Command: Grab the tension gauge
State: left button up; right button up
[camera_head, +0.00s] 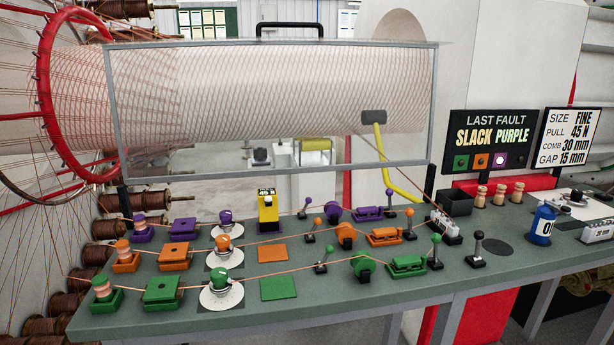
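The tension gauge appears to be the upright yellow device (268,213) with a small lit display on top that seems to read 45. It stands near the back edge of the green bench (330,290), in the purple row, on a purple pad that is mostly hidden beneath it. Neither of my grippers shows in the head view.
Purple, orange and green rows of spools, blocks and levers surround the gauge. A purple-topped dial (225,218) stands to its left. Orange (272,254) and green (278,288) pads lie bare in front. Copper wires cross the bench.

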aim_at(267, 212)
jog(key=i+j, duration=0.95)
jog(key=i, duration=0.15)
jog(key=k+l+z, duration=0.1)
jog(key=z, duration=0.15)
jog(key=k, duration=0.1)
